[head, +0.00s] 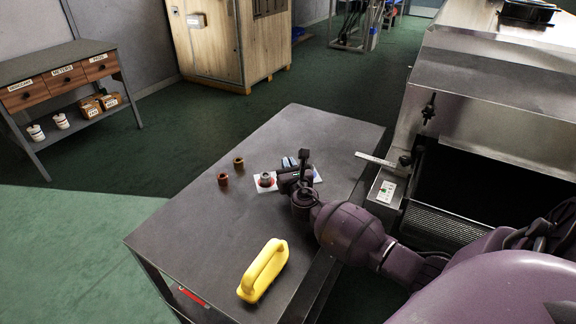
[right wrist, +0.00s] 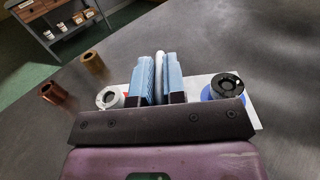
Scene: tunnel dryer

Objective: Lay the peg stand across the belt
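The peg stand is a flat white plate (head: 260,188) on the grey table, with a red spot at one end and a blue spot at the other. In the right wrist view its plate (right wrist: 205,82) shows behind the fingers. A pale ring sits on the red spot and a black ring on the blue spot. My right gripper (head: 290,178) is over the middle of the stand. Its blue-padded fingers (right wrist: 159,78) are on either side of the stand's pale upright handle, with no clear gap. The dark dryer belt (head: 445,225) lies right of the table, partly hidden by my arm. My left gripper is out of view.
Two brown rings, one coppery (head: 223,179) and one brassy (head: 239,163), stand left of the peg stand. A yellow handled block (head: 263,270) lies near the table's front. The metal dryer housing (head: 490,95) rises beyond the belt. The table's far part (head: 320,125) is clear.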

